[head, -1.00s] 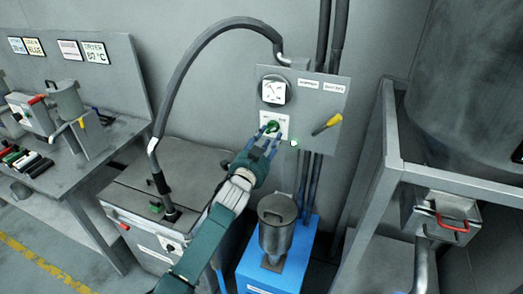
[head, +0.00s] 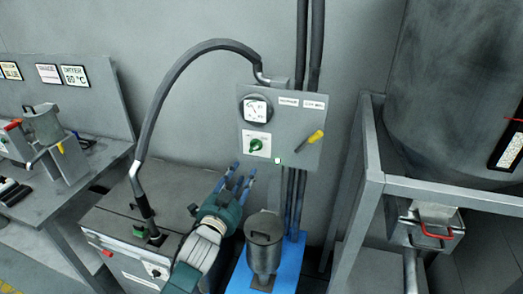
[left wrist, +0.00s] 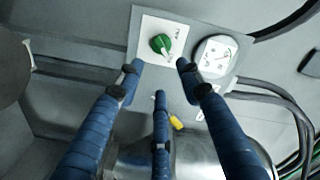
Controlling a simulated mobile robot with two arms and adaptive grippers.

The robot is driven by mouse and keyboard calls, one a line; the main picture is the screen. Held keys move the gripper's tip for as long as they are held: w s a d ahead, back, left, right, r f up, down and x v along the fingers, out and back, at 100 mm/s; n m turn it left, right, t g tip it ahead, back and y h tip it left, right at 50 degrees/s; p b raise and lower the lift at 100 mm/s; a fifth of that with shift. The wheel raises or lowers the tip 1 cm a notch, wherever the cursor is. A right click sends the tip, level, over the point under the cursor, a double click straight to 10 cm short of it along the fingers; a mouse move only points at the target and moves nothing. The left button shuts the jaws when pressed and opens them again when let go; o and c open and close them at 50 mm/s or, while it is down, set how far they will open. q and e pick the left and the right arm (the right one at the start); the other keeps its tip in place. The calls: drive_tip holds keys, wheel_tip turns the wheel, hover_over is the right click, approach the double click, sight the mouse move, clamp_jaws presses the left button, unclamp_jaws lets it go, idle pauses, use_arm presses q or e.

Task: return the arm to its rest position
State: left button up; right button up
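My left gripper (head: 240,178) has blue fingers and a teal body. It is in front of and below the grey wall panel (head: 310,150), apart from it. In the left wrist view the fingers (left wrist: 159,72) are spread with nothing between them. Behind their tips are the panel's green knob (left wrist: 162,44) and round gauge (left wrist: 215,55). In the head view the green knob (head: 256,145) is in full sight, with the gauge (head: 256,110) above it. My right gripper is in neither view.
A yellow-handled lever (head: 315,137) sticks out of the panel. Below the gripper stand a grey cabinet (head: 110,222) with a thick hose (head: 165,85), and a metal hopper (head: 264,240) on a blue box (head: 288,270). A metal frame (head: 372,180) stands at right, a workbench (head: 55,205) at left.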

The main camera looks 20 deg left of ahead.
use_arm(q)
drive_tip(key=s+f+n+g+y, duration=0.1)
drive_tip(key=s+f+n+g, duration=0.4)
drive_tip(key=s+f, duration=0.8)
drive_tip(key=s+d+f+n+g, duration=0.1)
drive_tip(key=s+f+g, duration=0.2)
drive_tip(key=s, duration=0.6)
drive_tip(key=s+f+n+g, duration=0.1)
drive_tip(key=s+f+g, duration=0.15)
drive_tip(key=s, duration=0.55)
drive_tip(key=s+d+f+n+g, duration=0.1)
drive_tip(key=s+f+g, duration=0.25)
drive_tip(key=s, duration=0.55)
wheel_tip(320, 180, down, 31)
drive_tip(key=s+g+b, duration=0.2)
drive_tip(key=b, duration=0.3)
drive_tip(key=s+a+f+g+b, duration=0.1)
drive_tip(key=s+a+f+b, duration=0.1)
drive_tip(key=s+f, duration=1.4)
drive_tip(key=shift+s+a+f+m, duration=0.3)
drive_tip(key=shift+a+f+m, duration=0.1)
drive_tip(key=shift+a+f, duration=0.15)
drive_tip(key=shift+a, duration=0.1)
